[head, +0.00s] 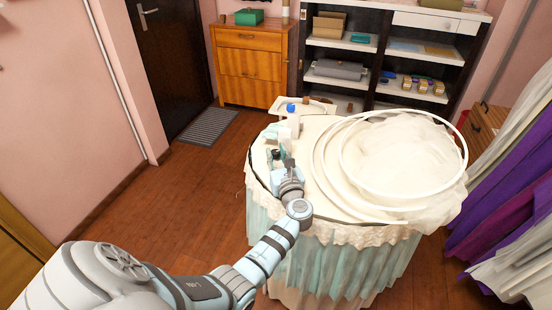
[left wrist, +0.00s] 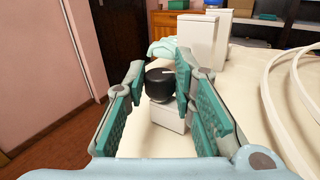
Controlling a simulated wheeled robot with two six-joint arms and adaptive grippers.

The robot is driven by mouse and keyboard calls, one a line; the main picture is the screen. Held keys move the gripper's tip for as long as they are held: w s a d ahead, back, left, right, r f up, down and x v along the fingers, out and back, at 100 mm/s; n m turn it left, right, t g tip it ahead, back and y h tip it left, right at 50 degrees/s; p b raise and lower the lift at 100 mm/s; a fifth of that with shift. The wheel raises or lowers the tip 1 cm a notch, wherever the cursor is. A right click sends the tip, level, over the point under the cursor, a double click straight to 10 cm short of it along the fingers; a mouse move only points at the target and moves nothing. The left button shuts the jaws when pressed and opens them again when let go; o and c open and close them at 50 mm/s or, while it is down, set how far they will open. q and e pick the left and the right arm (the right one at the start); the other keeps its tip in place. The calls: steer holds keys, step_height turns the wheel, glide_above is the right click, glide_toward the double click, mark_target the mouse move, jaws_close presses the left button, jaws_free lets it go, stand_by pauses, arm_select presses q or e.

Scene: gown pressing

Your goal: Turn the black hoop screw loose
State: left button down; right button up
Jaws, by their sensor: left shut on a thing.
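The black hoop screw (left wrist: 160,84) is a round dark knob on top of a small white block (left wrist: 166,116) on the table in the left wrist view. My left gripper (left wrist: 162,92) is shut on the knob, with one teal-padded finger on each side. It also shows in the head view, where my left gripper (head: 281,160) is low over the table's left side and hides most of the screw. My right gripper is in neither view.
The round table (head: 319,130) has a pale cloth skirt. Large white hoops (head: 325,165) and sheer fabric (head: 405,155) cover its right side. Purple cloth (head: 490,222) hangs at right.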

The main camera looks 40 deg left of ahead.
arm_select(q)
steer(key=shift+n+g+y, duration=0.3)
steer(key=shift+n, duration=0.1)
steer(key=c, duration=1.4)
jaws_free()
steer(key=shift+o, duration=0.2)
steer(key=shift+f, duration=0.1)
steer(key=v, duration=0.7)
steer(key=shift+s+d, duration=0.2)
steer(key=shift+d, duration=0.05)
steer(key=shift+a, duration=0.1)
